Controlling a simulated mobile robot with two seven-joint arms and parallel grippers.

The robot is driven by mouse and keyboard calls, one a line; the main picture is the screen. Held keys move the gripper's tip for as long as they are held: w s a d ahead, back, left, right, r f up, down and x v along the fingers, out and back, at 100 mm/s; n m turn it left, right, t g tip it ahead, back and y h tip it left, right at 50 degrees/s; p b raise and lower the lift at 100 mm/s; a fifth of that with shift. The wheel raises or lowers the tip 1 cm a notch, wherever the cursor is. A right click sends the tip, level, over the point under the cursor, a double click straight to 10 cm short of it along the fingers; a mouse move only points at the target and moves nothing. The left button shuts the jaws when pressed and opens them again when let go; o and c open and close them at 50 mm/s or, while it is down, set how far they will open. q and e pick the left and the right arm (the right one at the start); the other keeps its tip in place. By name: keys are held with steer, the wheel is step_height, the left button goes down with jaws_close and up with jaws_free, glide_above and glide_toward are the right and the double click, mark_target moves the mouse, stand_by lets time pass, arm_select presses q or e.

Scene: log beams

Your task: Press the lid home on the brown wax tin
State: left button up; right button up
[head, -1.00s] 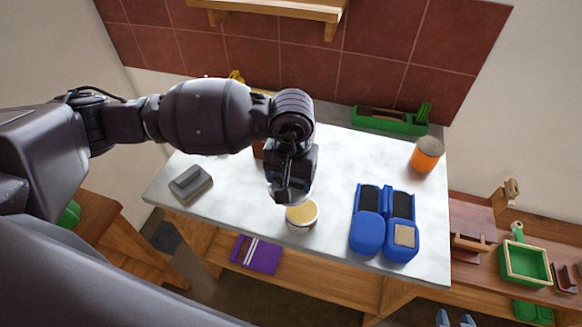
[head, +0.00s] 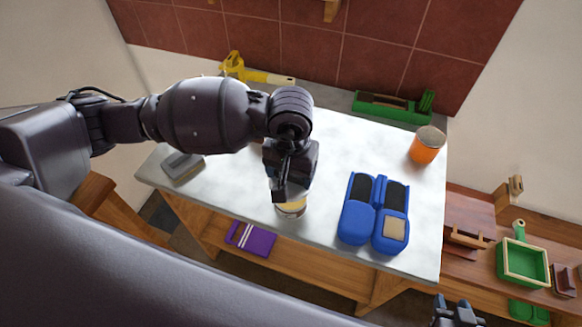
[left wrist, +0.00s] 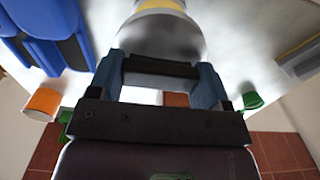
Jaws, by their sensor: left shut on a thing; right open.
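A tin (head: 291,212) stands near the front edge of the worktop, with a yellow band showing under my left gripper (head: 283,190). I see little brown on it. My left gripper is directly above the tin, pointing down, and hides most of its top. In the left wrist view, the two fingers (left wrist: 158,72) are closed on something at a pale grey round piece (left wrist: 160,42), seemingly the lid. A yellow strip (left wrist: 160,4) shows beyond it. I cannot tell whether the lid touches the tin. My right gripper (head: 454,306) is open and empty at the bottom right, away from the worktop.
The blue double case (head: 357,222) lies right of the tin. An orange tin (head: 426,148) and a green tray (head: 390,106) stand farther back right. A grey block (head: 183,165) is on the left and a yellow tool (head: 250,72) at the back. The worktop (head: 330,150) has clear room between.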

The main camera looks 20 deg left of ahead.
mark_target(291, 185)
arm_select(q)
step_height(291, 185, down, 2)
steer(key=shift+f+b, duration=0.2)
steer(key=shift+b, duration=0.15)
step_height(291, 185, down, 2)
steer(key=shift+b, duration=0.7)
steer(key=shift+f, duration=0.3)
arm_select(e)
steer(key=f, duration=0.3)
steer(key=shift+s+f, duration=0.1)
steer(key=shift+s, duration=0.25)
steer(key=shift+w, duration=0.15)
arm_select(q)
steer(key=shift+b, duration=0.55)
arm_select(e)
steer(key=shift+s+f, duration=0.25)
steer(key=shift+f, duration=0.25)
arm_select(q)
steer(key=shift+f+b, duration=0.15)
steer(key=shift+b, duration=0.25)
arm_select(e)
steer(key=shift+s+f+g, duration=0.15)
steer(key=shift+f+g, duration=0.15)
steer(key=shift+f, duration=0.25)
stand_by(0.4)
arm_select(q)
steer(key=o, duration=1)
steer(key=shift+c, duration=0.2)
